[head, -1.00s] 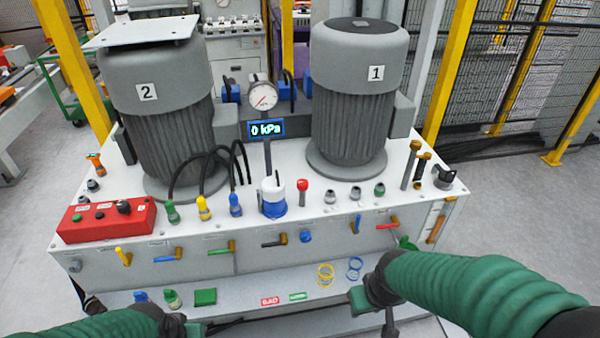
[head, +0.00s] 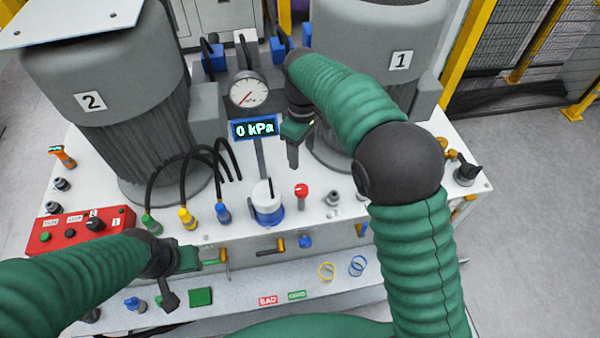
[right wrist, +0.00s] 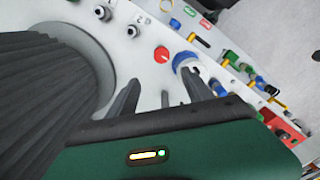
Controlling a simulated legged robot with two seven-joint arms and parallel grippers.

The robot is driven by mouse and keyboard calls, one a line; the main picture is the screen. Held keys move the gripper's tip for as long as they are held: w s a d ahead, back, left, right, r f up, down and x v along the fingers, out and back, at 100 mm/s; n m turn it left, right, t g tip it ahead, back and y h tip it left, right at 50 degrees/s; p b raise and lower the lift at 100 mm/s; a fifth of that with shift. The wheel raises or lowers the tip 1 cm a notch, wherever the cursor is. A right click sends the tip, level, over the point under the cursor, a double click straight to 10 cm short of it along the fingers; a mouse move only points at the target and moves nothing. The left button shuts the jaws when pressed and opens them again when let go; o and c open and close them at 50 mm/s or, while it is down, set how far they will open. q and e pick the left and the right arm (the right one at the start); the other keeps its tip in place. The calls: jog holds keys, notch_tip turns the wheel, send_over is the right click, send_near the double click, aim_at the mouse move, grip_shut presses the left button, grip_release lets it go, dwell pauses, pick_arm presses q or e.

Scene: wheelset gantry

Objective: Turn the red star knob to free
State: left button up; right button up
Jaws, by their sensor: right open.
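The red star knob (head: 301,190) stands on the white top of the bench, right of the white-and-blue canister (head: 266,203). In the right wrist view the red knob (right wrist: 161,54) shows a pale mark on its face. My right gripper (head: 293,163) points down, above and behind the knob, between the gauge and motor 1. In the right wrist view its two grey fingers (right wrist: 163,90) are apart with nothing between them; the knob lies beyond their tips. My left gripper (head: 190,260) is low at the bench front, near a green-handled lever; its fingers cannot be made out.
Motor 2 (head: 105,110) and motor 1 (head: 395,45) stand tall on the bench. A gauge (head: 248,90) and a display (head: 254,128) reading 0 kPa stand between them. Hoses (head: 184,165) arch left of the canister. A red control box (head: 75,232) is at left.

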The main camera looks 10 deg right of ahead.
aim_at(301, 188)
notch_tip(301, 188, down, 14)
jog(key=shift+s+f+p, duration=0.1)
jog(key=shift+p, duration=0.4)
jog(key=shift+s+f, duration=0.3)
jog(key=shift+f, duration=0.25)
pick_arm(q)
jog(key=shift+s+a+r, duration=0.15)
jog(key=shift+s+r, duration=0.35)
jog(key=shift+r, duration=0.1)
pick_arm(e)
jog(key=shift+w+a+f, duration=0.1)
pick_arm(q)
jog(key=shift+w+a, duration=0.1)
pick_arm(e)
grip_shut()
